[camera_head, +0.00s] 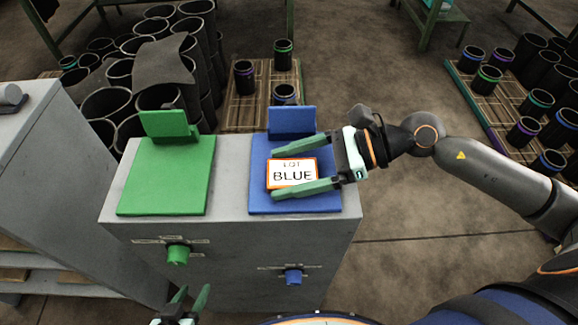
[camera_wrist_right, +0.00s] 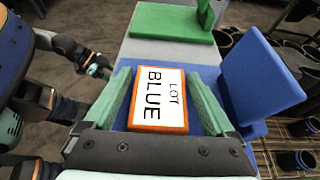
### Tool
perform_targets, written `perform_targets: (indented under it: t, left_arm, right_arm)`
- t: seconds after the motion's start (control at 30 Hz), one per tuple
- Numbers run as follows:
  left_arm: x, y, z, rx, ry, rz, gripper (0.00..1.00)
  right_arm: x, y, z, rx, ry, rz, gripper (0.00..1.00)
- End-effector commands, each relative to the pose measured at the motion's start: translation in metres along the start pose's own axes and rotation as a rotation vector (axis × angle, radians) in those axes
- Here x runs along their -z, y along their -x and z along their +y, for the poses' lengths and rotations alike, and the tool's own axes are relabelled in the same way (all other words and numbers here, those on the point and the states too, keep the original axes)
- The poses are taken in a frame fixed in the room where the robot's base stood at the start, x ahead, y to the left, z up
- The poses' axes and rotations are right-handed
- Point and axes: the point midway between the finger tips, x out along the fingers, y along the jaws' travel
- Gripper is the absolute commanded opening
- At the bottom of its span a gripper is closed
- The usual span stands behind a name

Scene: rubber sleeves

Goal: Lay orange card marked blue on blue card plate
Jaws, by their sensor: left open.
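The orange-edged card (camera_head: 293,173), with a white face reading "LOT BLUE", lies flat on the blue card plate (camera_head: 265,205). In the right wrist view the card (camera_wrist_right: 158,100) sits between my right fingers with blue showing on both sides. My right gripper (camera_head: 302,168) is open around the card, its green fingers apart from the card's sides. My left gripper (camera_head: 190,294) is open and empty at the bottom edge, in front of the grey cabinet and away from the card.
A green plate (camera_head: 160,190) with an upright back lies left on the same grey cabinet (camera_head: 230,180). The blue plate has an upright blue back (camera_head: 292,121). Green (camera_head: 178,254) and blue (camera_head: 293,276) knobs stick out of the cabinet front. Black sleeves (camera_head: 105,102) stand behind.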

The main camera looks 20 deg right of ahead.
Motion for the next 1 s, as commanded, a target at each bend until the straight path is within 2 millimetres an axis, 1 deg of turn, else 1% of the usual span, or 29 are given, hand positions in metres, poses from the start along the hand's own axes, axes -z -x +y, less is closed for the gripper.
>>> perform_targets:
  t: [0.03,0.07,0.43,0.53,0.57,0.67,0.77,1.0]
  left_arm:
    - [0.001,0.0,0.0,0.0,-0.001,0.002,0.5]
    - [0.002,0.0,0.0,-0.001,-0.001,0.003,0.5]
    - [0.003,0.001,0.001,-0.002,-0.002,0.004,0.5]
    - [0.006,0.004,0.001,-0.001,-0.002,0.004,0.5]
    - [0.004,0.003,0.0,0.0,-0.002,0.004,0.5]
    - [0.0,0.0,0.0,0.0,-0.002,0.002,0.5]
    - [-0.005,-0.003,0.0,-0.001,-0.002,-0.004,0.5]
    - [-0.008,-0.006,0.003,-0.009,-0.003,-0.01,0.5]
  right_arm:
    - [0.0,0.0,0.0,0.0,-0.001,0.001,0.97]
    - [0.0,0.0,0.0,0.0,-0.001,0.001,1.0]
    - [-0.001,0.0,0.0,0.0,-0.001,0.001,1.0]
    - [-0.005,0.002,0.0,0.0,-0.001,0.001,1.0]
    - [-0.003,0.004,0.0,0.001,-0.002,0.002,1.0]
    - [0.001,0.016,-0.001,0.003,-0.003,0.005,1.0]
    - [0.001,0.032,0.0,0.002,-0.001,0.008,1.0]
    - [0.0,0.062,0.0,0.0,-0.001,0.007,1.0]
